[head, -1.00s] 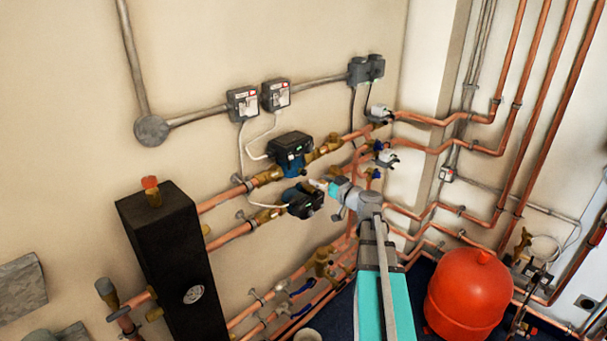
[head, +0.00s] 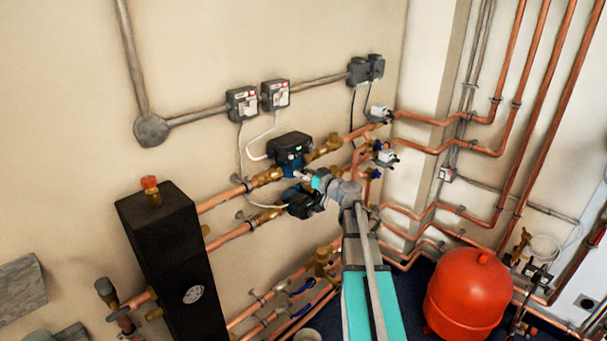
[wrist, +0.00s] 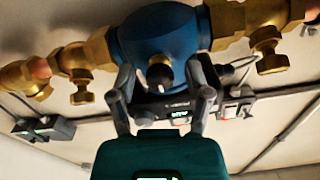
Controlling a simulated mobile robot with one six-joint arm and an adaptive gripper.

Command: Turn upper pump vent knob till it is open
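The upper pump (head: 289,146) has a black head and a blue body, and sits in the upper copper line on the wall in the head view. In the wrist view its blue body (wrist: 155,38) fills the top centre, between brass fittings. A small dark vent knob (wrist: 160,76) stands out from that body. My gripper (wrist: 160,70) is open, with one finger on each side of the knob in the picture. Gaps show between the fingers and the knob, and I cannot tell the depth. In the head view my gripper (head: 301,175) is just below the upper pump; the knob is hidden there.
The lower pump (head: 301,201) is close below my gripper and partly hidden by my arm. Brass valves (wrist: 75,70) flank the upper pump. A black tank (head: 160,250) stands at left, and a red vessel (head: 468,296) at lower right.

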